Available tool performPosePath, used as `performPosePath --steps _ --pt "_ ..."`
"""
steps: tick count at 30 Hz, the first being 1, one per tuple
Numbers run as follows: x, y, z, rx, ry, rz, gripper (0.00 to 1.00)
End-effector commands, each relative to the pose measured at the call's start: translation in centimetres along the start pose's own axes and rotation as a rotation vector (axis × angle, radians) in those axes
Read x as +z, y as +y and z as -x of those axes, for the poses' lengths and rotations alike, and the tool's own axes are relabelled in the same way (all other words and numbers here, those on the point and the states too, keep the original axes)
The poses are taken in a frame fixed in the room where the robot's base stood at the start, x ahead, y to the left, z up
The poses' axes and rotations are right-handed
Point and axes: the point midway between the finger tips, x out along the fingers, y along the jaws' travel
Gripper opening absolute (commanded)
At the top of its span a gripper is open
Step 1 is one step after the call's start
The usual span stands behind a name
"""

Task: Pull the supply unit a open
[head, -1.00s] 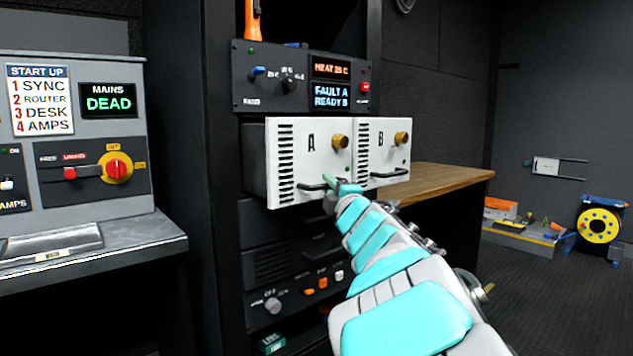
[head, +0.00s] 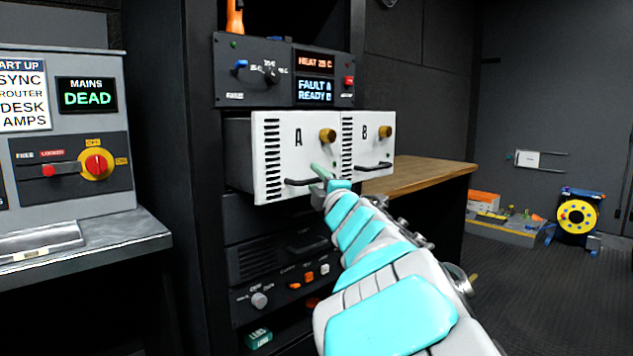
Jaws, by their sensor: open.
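Supply unit A (head: 288,152) has a white front with side vents, a brass knob and a dark bar handle (head: 298,182) low on its face. Its dark left side shows, so its front stands out from the rack. Supply unit B (head: 367,155), a like unit, is beside it on the right. My gripper (head: 321,173) is at the right end of unit A's handle, with its jaws open. The fingertips are small and partly hidden by my arm, so I cannot tell whether they touch the handle.
A control panel (head: 280,75) above the units reads "FAULT A, READY B". Darker rack units (head: 280,255) are below. A grey console (head: 70,150) with a "MAINS DEAD" display and a ledge is at the left. A wooden worktop (head: 425,178) extends right.

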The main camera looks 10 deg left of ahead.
Motion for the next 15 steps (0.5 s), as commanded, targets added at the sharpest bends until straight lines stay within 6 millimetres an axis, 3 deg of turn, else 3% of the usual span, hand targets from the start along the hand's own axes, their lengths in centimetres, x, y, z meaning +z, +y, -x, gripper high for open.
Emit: performPosePath --steps 8,15 --pt "0.0 0.1 0.8 0.001 0.000 0.001 0.46" --pt "0.0 0.0 3.5 0.001 -0.001 0.001 0.46"
